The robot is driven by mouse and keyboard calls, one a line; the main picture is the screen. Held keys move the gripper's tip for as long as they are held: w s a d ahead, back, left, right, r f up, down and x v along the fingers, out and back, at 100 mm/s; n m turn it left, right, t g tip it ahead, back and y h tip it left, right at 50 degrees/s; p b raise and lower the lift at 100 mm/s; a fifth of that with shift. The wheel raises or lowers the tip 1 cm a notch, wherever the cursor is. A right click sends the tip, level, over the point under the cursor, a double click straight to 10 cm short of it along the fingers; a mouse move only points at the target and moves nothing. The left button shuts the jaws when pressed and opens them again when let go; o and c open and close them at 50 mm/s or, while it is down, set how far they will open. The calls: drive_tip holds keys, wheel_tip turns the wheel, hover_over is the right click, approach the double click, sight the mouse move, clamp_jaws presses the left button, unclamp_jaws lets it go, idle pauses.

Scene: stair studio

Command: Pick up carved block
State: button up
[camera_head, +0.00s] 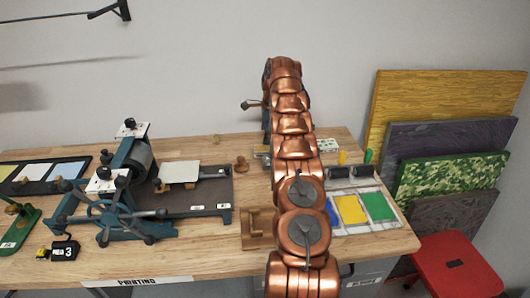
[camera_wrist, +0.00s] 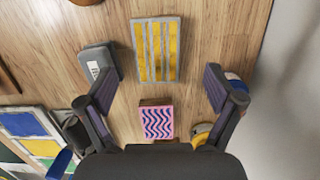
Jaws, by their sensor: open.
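A small block (camera_wrist: 158,122) with wavy blue lines on a pink top and wooden sides lies on the wooden table (camera_wrist: 205,35) in the wrist view. It appears between the fingers of my gripper (camera_wrist: 160,88), close to the palm in the picture, with space on both sides. My gripper is open and empty. A larger block (camera_wrist: 156,50) with yellow and grey stripes lies just beyond the fingertips. I cannot tell for certain which is the carved block; the wavy one looks carved. In the head view my copper arm hides both blocks and most of my gripper.
A grey labelled box (camera_wrist: 99,62) lies beside the left finger. A round blue and white item (camera_wrist: 236,82) and a yellow roll-like item (camera_wrist: 202,132) are at the right. A printing press (camera_head: 130,190) stands left of my arm. Colour trays (camera_head: 352,209) lie right of it.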

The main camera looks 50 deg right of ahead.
sight(265, 148)
drive_tip(key=shift+s+a+f+p, duration=0.15)
drive_tip(key=shift+f+p, duration=0.3)
drive_tip(key=shift+f, duration=0.5)
drive_tip(key=shift+s+d+f+p, duration=0.15)
drive_tip(key=shift+f+p, duration=0.3)
drive_tip(key=shift+f, duration=0.45)
drive_tip(key=shift+w+a+f, duration=0.1)
drive_tip(key=shift+a+f, duration=0.05)
drive_tip(key=shift+f, duration=0.35)
drive_tip(key=shift+w+a+f, duration=0.1)
drive_tip(key=shift+f, duration=0.4)
drive_tip(key=c, duration=1.3)
